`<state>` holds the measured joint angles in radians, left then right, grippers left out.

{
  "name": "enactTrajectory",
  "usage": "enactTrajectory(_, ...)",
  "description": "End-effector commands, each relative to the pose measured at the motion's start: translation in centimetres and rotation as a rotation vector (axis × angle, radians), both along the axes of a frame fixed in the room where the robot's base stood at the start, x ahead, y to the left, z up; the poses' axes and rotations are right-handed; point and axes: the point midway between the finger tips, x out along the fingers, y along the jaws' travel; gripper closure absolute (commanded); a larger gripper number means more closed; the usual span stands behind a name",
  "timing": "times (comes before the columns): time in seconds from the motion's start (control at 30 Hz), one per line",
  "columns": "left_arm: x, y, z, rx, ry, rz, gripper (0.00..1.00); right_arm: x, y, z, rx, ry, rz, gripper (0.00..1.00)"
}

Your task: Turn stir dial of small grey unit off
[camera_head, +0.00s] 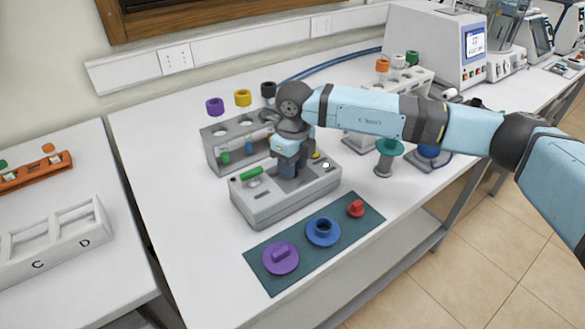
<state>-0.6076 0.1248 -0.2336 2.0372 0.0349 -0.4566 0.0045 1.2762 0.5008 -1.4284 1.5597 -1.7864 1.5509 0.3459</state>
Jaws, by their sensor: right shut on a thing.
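The small grey unit (285,205) is a low grey box on the white bench, in the middle of the view. A green piece (252,174) lies on its top at the left, and a small pale round spot (326,165) shows at its right end. My right gripper (288,170) points down onto the middle of the unit's top and is shut on the stir dial there. The fingers and wrist hide the dial, so its setting cannot be read. My left gripper is not in view.
A grey rack (212,150) with coloured caps stands close behind the unit. A dark mat (262,262) with purple, blue and red parts lies in front. A teal-topped stand (388,160) is to the right, under my right arm. The bench's front left is bare.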

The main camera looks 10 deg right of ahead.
Motion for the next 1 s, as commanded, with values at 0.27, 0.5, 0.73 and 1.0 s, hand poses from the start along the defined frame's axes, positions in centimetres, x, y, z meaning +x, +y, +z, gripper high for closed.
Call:
enactTrajectory(0.27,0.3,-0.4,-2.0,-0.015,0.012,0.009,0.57,0.1,0.0,-0.3,0.000,-0.002,0.221,0.89)
enactTrajectory(0.5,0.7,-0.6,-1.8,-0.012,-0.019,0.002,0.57,0.1,0.0,-0.2,0.001,-0.001,0.394,0.89)
enactTrajectory(0.73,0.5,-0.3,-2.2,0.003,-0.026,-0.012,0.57,0.1,0.0,-0.1,0.001,-0.001,0.505,0.89)
enactTrajectory(1.0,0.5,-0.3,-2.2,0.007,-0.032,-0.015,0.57,0.1,0.0,0.1,0.001,-0.001,0.558,0.89)
